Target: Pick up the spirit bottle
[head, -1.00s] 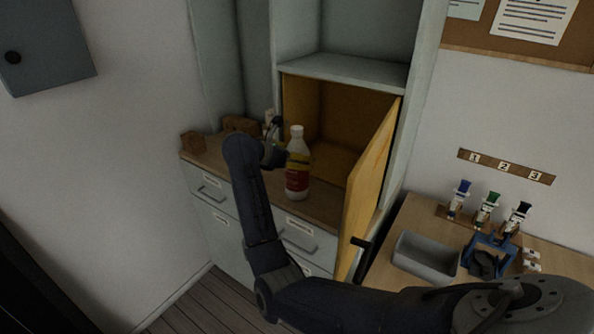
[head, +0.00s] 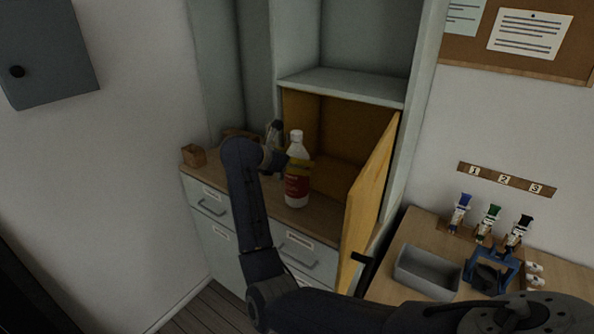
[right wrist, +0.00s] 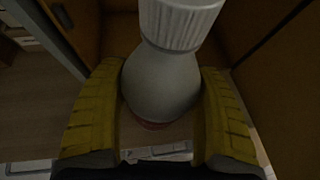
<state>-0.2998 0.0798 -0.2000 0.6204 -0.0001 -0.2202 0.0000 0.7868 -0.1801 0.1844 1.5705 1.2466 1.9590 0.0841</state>
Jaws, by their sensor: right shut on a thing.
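The spirit bottle (head: 297,188) is white with a white cap and a red label. It stands upright at the counter's edge, in front of the open cabinet. My right gripper (head: 290,163) is shut on its upper body. In the right wrist view the yellow fingers (right wrist: 160,110) lie on both sides of the white bottle (right wrist: 163,80), below its ribbed cap. I cannot tell whether the base touches the counter. My left gripper is not in view.
The yellow cabinet door (head: 371,185) stands open just right of the bottle. Small brown blocks (head: 194,155) sit on the counter (head: 232,178) to the left. At right, a grey bin (head: 428,272) and several coloured-top items (head: 487,222) stand on a wooden table.

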